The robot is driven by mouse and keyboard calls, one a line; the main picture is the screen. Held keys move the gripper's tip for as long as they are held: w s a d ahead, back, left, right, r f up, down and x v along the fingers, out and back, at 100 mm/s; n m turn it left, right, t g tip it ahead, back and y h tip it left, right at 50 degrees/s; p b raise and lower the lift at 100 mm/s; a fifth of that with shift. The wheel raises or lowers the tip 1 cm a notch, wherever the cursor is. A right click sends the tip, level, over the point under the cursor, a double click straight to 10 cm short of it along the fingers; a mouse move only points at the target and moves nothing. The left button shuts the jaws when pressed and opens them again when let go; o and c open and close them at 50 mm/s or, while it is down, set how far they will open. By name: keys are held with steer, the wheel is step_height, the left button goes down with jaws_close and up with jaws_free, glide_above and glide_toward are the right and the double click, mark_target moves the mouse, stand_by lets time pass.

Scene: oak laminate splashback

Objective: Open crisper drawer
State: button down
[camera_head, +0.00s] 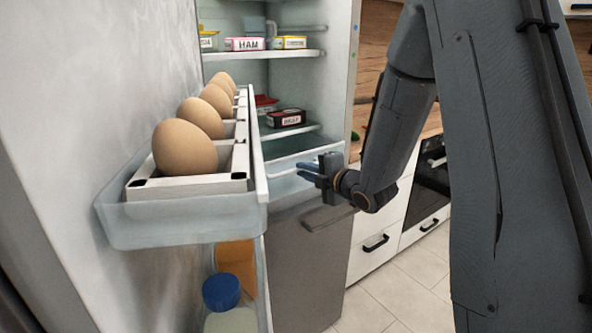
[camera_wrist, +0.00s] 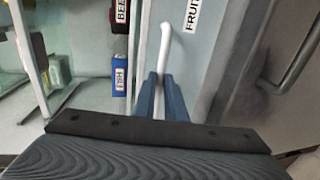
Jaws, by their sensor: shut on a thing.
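The crisper drawer (camera_head: 283,147) is a pale, translucent bin low in the open fridge, under the lowest shelf. In the wrist view its front panel (camera_wrist: 228,55) carries a label reading "FRUIT", partly cut off. A white handle bar (camera_wrist: 165,45) runs along that panel. My gripper (camera_head: 306,170) is at the drawer's front. In the wrist view my gripper's blue fingers (camera_wrist: 163,80) are shut on the white bar, one on each side. How far the drawer stands out is hard to tell.
The open fridge door's bin (camera_head: 180,222) holds several eggs (camera_head: 185,148) close to the left of my gripper. A blue-capped bottle (camera_head: 221,291) stands below. Packets, including ham (camera_head: 245,44), sit on shelves. A grey lower front (camera_head: 310,265) with a handle is beneath.

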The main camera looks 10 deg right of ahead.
steer(key=shift+s+d, duration=0.25)
steer(key=shift+s, duration=0.3)
steer(key=c, duration=1.8)
jaws_free()
steer(key=b+v, duration=0.1)
steer(key=v, duration=0.6)
steer(key=shift+s+d, duration=0.15)
steer(key=shift+s, duration=0.2)
steer(key=shift+s, duration=0.1)
